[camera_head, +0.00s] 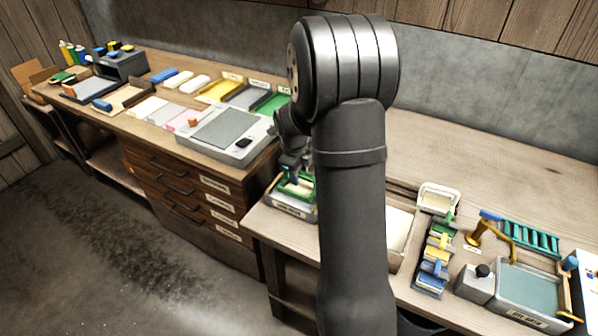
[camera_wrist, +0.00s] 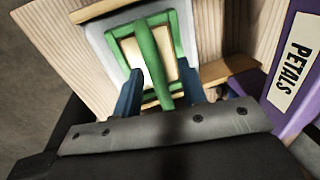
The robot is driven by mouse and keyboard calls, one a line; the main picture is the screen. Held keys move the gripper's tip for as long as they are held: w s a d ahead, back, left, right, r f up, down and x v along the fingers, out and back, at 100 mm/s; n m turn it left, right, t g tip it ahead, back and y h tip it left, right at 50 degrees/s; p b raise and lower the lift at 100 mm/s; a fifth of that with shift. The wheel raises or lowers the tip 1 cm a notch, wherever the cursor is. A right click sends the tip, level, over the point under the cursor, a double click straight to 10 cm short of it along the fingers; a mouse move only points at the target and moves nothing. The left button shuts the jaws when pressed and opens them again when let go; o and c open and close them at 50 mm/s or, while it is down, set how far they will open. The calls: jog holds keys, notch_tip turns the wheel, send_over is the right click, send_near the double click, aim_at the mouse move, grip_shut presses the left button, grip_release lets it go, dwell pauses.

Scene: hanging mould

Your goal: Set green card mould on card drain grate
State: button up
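The green card mould (camera_wrist: 174,33) is a green frame with a cream panel and a raised green bar handle. It sits in a pale grey tray (camera_wrist: 97,38) in the wrist view. In the head view the green mould (camera_head: 299,190) shows in a small labelled tray (camera_head: 290,208), partly hidden by my arm. My gripper (camera_wrist: 160,84) is over the mould, its blue fingers on either side of the handle. Gaps show between fingers and handle. A teal slatted rack (camera_head: 530,238), which looks like a drain grate, is at the right. I cannot read its label.
A purple box marked PETALS (camera_wrist: 290,75) is close at the right in the wrist view. The bench's back (camera_head: 450,150) is clear.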

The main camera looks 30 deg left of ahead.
jog(key=s+r, duration=0.1)
jog(key=r, duration=0.7)
jog(key=s+r, duration=0.2)
jog(key=r, duration=0.7)
jog(key=shift+s, duration=0.25)
jog(key=w+f, duration=0.1)
jog(key=f, duration=0.4)
jog(key=w+f, duration=0.1)
jog(key=f, duration=0.5)
jog(key=w+f, duration=0.1)
jog(key=f, duration=0.5)
jog(key=shift+w, duration=0.25)
jog(key=shift+r, duration=0.1)
jog(key=shift+r, duration=0.15)
